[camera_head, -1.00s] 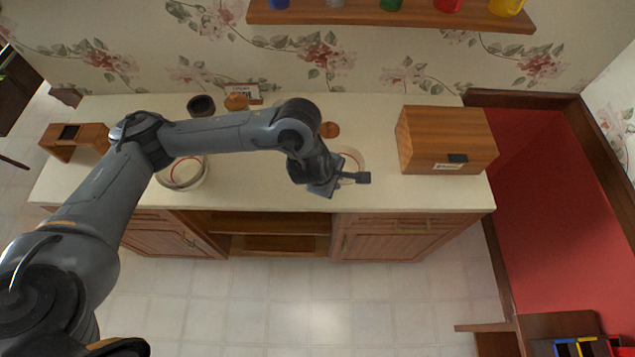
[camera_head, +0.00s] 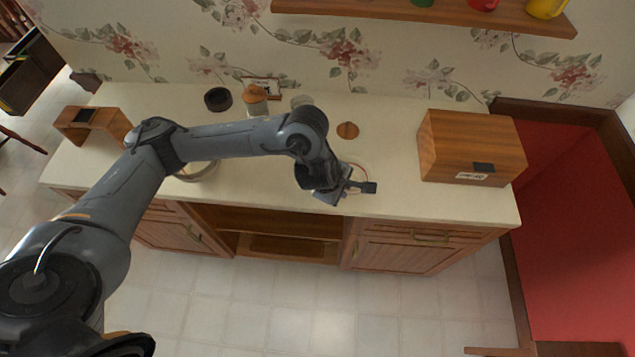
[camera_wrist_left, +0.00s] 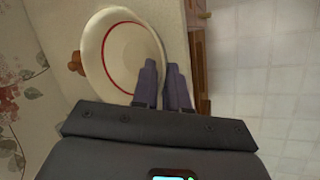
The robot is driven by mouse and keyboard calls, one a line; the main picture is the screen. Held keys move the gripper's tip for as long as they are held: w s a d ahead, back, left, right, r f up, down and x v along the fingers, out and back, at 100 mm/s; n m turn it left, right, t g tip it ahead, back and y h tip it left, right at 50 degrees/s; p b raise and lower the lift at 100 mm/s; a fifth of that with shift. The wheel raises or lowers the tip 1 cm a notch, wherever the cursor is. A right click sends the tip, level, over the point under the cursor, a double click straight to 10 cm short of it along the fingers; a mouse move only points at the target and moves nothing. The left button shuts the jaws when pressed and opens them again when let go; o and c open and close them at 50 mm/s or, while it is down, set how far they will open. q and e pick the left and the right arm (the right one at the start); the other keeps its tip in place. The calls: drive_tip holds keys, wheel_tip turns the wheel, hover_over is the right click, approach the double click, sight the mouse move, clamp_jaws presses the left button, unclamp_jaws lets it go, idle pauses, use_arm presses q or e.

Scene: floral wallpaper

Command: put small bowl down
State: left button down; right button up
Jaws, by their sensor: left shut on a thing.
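The small bowl (camera_wrist_left: 125,58) is cream white with a red ring inside. It fills the upper left of the left wrist view. In the head view only a bit of the bowl (camera_head: 357,170) shows beyond my left gripper (camera_head: 362,187), near the counter's front edge. The gripper also shows in the wrist view (camera_wrist_left: 164,84), shut on the bowl's rim, with one dark finger inside and one outside. Whether the bowl touches the counter (camera_head: 400,198) is hard to tell. My right gripper is not in view.
A wooden box (camera_head: 472,147) stands to the right. A larger bowl (camera_head: 197,172) is partly hidden under my left arm. A dark cup (camera_head: 218,98), a jar (camera_head: 256,98) and a round brown lid (camera_head: 347,130) are at the back. A wooden stand (camera_head: 92,122) is at the left end.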

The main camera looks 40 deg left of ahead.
use_arm(q)
drive_tip(key=a+f, duration=0.2)
drive_tip(key=a, duration=0.1)
drive_tip(key=a+f+b, duration=0.1)
drive_tip(key=a+f, duration=0.1)
drive_tip(key=a, duration=0.1)
drive_tip(key=a+f+b, duration=0.1)
drive_tip(key=a+f, duration=0.1)
drive_tip(key=a, duration=0.1)
drive_tip(key=shift+w+a, duration=0.3)
drive_tip(key=shift+f+b, duration=0.5)
drive_tip(key=shift+f, duration=1.25)
drive_tip(key=c, duration=1.1)
unclamp_jaws()
drive_tip(key=shift+c, duration=0.2)
drive_tip(key=shift+f, duration=0.1)
